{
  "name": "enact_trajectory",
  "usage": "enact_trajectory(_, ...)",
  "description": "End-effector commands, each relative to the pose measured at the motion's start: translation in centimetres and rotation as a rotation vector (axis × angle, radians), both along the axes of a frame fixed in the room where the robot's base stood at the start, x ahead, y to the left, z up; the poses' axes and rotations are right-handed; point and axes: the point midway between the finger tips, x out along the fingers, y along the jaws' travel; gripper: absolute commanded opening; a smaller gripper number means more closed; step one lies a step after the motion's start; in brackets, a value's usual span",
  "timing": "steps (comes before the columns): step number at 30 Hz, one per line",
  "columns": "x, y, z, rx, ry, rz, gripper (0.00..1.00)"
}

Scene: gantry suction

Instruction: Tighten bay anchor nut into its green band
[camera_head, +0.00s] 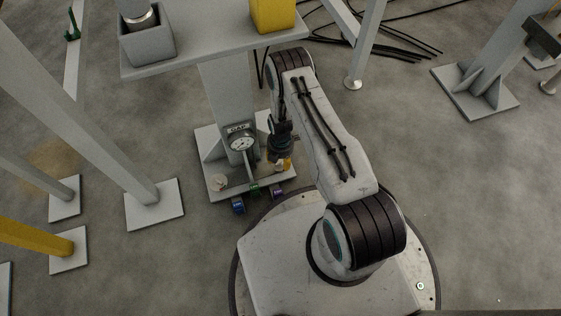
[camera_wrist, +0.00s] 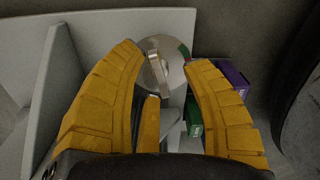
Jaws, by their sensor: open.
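In the wrist view a round silver dial (camera_wrist: 171,80) carries a raised metal nut with a bar-like grip (camera_wrist: 157,66). A green band (camera_wrist: 184,50) shows at the dial's upper right edge, with a dark red patch beside it. My gripper (camera_wrist: 165,58) is open, its yellow fingers on either side of the nut with gaps between. A shorter yellow finger shows below the nut. In the head view my gripper (camera_head: 284,162) is low at the right side of the grey column's foot; the nut is hidden there.
A gauge (camera_head: 243,145) under a "GAP" label stands on the column's base plate (camera_head: 213,152). Small blue (camera_head: 238,205), green (camera_head: 254,188) and purple (camera_head: 276,191) blocks sit at its front edge. A grey shelf (camera_head: 190,50) overhangs.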

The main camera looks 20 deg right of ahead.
Motion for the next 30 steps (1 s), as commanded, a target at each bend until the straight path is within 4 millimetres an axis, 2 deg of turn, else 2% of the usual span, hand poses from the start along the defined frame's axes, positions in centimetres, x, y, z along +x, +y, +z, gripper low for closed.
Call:
enact_trajectory(3,0.01,0.0,-0.7,0.0,0.0,0.0,0.44)
enact_trajectory(13,0.02,0.01,-0.79,0.0,0.0,0.0,0.44)
enact_trajectory(14,0.02,0.01,-0.79,0.0,0.0,0.0,0.47)
enact_trajectory(30,-0.15,-0.01,-0.82,0.0,0.004,-0.001,0.0)
